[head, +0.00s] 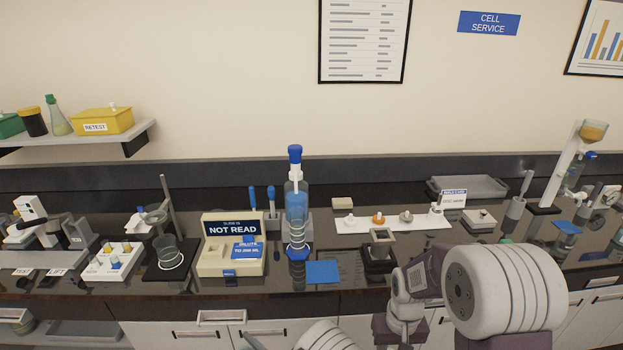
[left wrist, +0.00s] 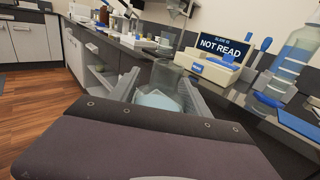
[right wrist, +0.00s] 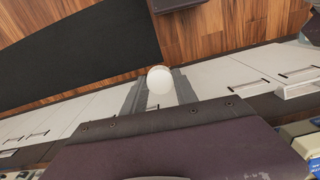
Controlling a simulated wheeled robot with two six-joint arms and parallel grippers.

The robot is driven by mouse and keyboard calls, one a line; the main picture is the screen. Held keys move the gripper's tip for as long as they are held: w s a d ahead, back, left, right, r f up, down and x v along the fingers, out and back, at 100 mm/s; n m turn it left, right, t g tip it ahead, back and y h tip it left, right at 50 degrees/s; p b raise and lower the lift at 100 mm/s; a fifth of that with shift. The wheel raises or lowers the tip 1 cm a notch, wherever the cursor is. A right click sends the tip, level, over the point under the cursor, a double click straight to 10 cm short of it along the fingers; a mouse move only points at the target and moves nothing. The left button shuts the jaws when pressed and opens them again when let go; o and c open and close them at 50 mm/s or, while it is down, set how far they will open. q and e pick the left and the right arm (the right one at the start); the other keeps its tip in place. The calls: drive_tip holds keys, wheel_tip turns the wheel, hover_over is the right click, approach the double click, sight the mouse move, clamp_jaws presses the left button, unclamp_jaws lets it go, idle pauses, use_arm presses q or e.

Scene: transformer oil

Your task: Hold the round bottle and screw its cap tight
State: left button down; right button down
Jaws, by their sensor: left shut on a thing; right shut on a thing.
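My left gripper (left wrist: 160,80) is shut on a clear round bottle (left wrist: 171,72) with pale blue contents low inside. The left wrist view shows the bottle in front of the counter edge; its mouth is hard to make out. My right gripper (right wrist: 159,84) is shut on a small round white cap (right wrist: 159,80), with a thin orange edge on its far side. The right wrist view shows the cap above floor and cabinet fronts, with no bottle there. In the head view both grippers' tips are out of sight or unclear, so the gap between bottle and cap cannot be told.
On the dark counter stand a tall blue-capped bottle (head: 296,205), a NOT READ box (head: 225,266), a white strip (head: 395,224) with several small pieces, a blue mat (head: 323,271) and a beaker stand (head: 165,275). Cabinet fronts lie below the counter edge.

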drive_tip(key=shift+s, duration=0.1)
use_arm(q)
drive_tip(key=shift+s+a+r+n+g+y, duration=0.4)
drive_tip(key=shift+s+a+r+g, duration=0.1)
drive_tip(key=shift+s+a+r, duration=0.15)
drive_tip(key=shift+d, duration=0.1)
drive_tip(key=w+d+r+m+t+h, duration=0.1)
drive_tip(key=d+m+t+h, duration=0.2)
drive_tip(key=d, duration=1.1)
drive_tip(key=shift+w+d+r+m+t+h, duration=0.3)
drive_tip(key=shift+w+d+r+t+h, duration=0.1)
drive_tip(key=shift+t+h, duration=0.15)
